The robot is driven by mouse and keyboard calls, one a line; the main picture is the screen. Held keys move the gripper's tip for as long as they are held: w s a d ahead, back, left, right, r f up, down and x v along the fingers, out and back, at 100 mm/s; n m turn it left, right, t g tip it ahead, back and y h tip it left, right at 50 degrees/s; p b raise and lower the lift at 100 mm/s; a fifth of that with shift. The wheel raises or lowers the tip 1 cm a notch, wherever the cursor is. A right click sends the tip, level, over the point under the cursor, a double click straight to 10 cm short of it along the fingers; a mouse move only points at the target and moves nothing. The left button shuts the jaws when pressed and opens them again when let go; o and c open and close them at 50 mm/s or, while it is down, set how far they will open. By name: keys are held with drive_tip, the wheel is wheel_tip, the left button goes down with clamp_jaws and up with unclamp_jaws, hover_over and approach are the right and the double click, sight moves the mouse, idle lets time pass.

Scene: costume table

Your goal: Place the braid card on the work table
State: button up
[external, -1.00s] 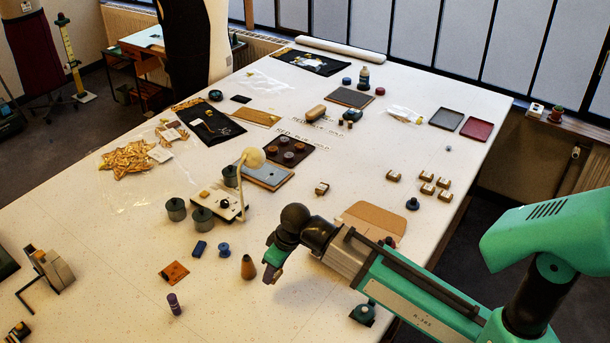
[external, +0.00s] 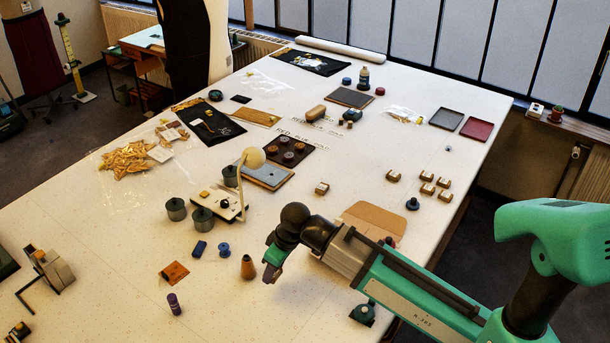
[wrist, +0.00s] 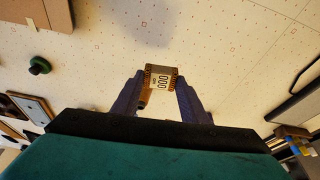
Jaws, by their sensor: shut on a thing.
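In the wrist view my gripper (wrist: 160,92) has both dark fingers closed on the braid card (wrist: 160,78). The card is small and pale with dark printed marks and gold-brown braid at its sides. In the external view only a small dark brownish piece shows at the fingertips. Bare tabletop shows around the card in the wrist view; I cannot tell whether the card touches it.
A blue spool (external: 224,250), a blue block (external: 199,248), an orange-brown patch (external: 174,273) and a purple cylinder (external: 174,304) lie to the left. A device with a lamp (external: 223,203) stands behind. A tan board (external: 372,221) lies to the right. The near middle tabletop is clear.

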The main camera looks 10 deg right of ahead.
drive_tip(key=shift+w+a+r, duration=0.2)
drive_tip(key=shift+w+a, duration=0.15)
drive_tip(key=shift+a, duration=0.2)
drive_tip(key=w+d+f+m+t+h+b, duration=0.1)
drive_tip(key=w+d+m, duration=0.1)
drive_tip(key=w+d, duration=1.05)
drive_tip(key=w+d+f+m+b, duration=0.1)
drive_tip(key=w+d+m, duration=0.1)
drive_tip(key=w+d, duration=1.05)
drive_tip(key=w+d+f+m, duration=0.1)
drive_tip(key=w+d+m, duration=0.1)
drive_tip(key=d, duration=1)
drive_tip(key=w+d+f+m+h+b, duration=0.1)
drive_tip(key=w+d+m, duration=0.1)
drive_tip(key=d, duration=1)
drive_tip(key=w+d+f+m, duration=0.1)
drive_tip(key=w+d, duration=0.3)
drive_tip(key=d, duration=0.8)
drive_tip(key=shift+w+m+h+b, duration=0.3)
drive_tip(key=shift+w+m+b, duration=0.05)
drive_tip(key=shift+m, duration=0.25)
drive_tip(key=shift+w, duration=0.15)
